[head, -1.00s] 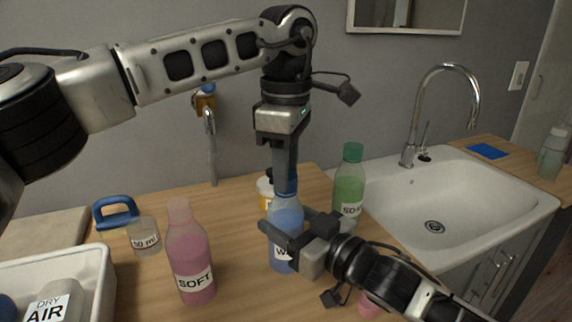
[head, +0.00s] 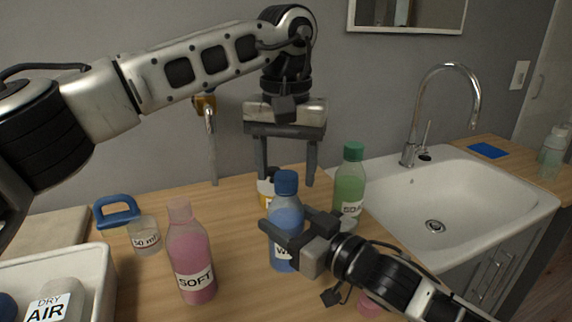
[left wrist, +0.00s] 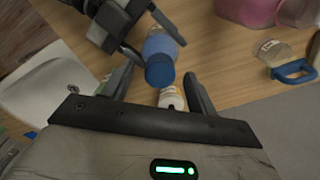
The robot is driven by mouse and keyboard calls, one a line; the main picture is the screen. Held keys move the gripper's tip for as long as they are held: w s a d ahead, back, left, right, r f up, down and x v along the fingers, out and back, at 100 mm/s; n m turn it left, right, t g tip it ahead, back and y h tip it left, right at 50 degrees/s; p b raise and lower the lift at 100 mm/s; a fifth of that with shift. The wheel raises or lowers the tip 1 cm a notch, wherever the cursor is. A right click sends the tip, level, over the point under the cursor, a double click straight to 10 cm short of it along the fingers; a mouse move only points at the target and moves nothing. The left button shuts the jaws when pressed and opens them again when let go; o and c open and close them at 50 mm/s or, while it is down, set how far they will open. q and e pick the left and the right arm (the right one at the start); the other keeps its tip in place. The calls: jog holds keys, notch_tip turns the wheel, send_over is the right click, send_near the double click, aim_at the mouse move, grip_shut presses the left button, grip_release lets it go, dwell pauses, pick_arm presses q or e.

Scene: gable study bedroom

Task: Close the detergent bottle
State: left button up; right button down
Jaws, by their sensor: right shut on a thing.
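The blue detergent bottle (head: 286,220) with a label starting with "W" stands upright on the wooden counter. A dark blue cap (head: 286,183) sits on its neck; I cannot tell how tight it is. My right gripper (head: 288,222) is shut on the bottle's body from the right and hides part of the label. My left gripper (head: 287,180) is open above, its two fingers pointing down behind the cap and apart from it. In the left wrist view the cap (left wrist: 160,70) shows between the open fingers with nothing gripped.
A pink SOFT bottle (head: 190,258), a 50 ml cup (head: 146,238) and a blue handled thing (head: 117,212) stand left. A green bottle (head: 349,185) stands close right, and a white-and-yellow container (head: 266,192) behind. A white bin (head: 104,280) is front left, the sink (head: 490,205) right.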

pick_arm(q)
notch_tip(320, 180, up, 12)
dwell(0.6)
pick_arm(e)
jog(key=shift+c, duration=2)
grip_release()
pick_arm(q)
jog(key=shift+f+b, duration=1.15)
pick_arm(e)
jog(key=v, duration=1.6)
